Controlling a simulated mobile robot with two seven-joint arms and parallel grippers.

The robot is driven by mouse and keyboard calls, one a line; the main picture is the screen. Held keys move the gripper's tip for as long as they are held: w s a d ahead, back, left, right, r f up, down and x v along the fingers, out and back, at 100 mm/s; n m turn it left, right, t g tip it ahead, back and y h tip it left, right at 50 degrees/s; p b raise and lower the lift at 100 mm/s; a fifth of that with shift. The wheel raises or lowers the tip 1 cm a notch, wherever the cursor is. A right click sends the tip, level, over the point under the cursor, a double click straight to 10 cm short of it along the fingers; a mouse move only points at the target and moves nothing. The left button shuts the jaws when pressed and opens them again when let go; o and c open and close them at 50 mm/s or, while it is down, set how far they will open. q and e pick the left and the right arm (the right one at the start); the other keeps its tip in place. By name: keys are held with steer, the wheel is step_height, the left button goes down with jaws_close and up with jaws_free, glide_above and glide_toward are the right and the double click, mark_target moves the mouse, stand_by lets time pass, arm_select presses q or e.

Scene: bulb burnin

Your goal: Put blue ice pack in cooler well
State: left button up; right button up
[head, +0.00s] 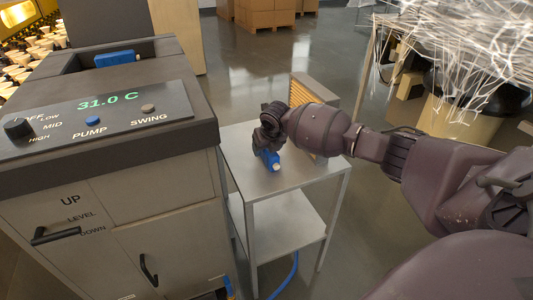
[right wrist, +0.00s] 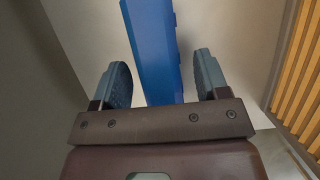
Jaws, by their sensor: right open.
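One blue ice pack (head: 270,160) with a pale end rests on the small metal side table (head: 310,172). My right gripper (head: 267,143) is over it and hides part of it. In the right wrist view the blue pack (right wrist: 152,45) reaches between the two open fingers, with a gap visible on each side. A second blue pack (head: 115,58) sits at the top of the cooler (head: 150,88), in or at the edge of its recessed well; how deep it sits I cannot tell. My left gripper is not in view.
The cooler's front panel has a knob (head: 18,128), a blue pump button (head: 92,121) and a 31.0 C readout. An orange-slatted filter (head: 305,92) stands at the table's back, near my right arm. A blue hose (head: 287,275) hangs below the table.

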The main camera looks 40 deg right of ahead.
jaws_close()
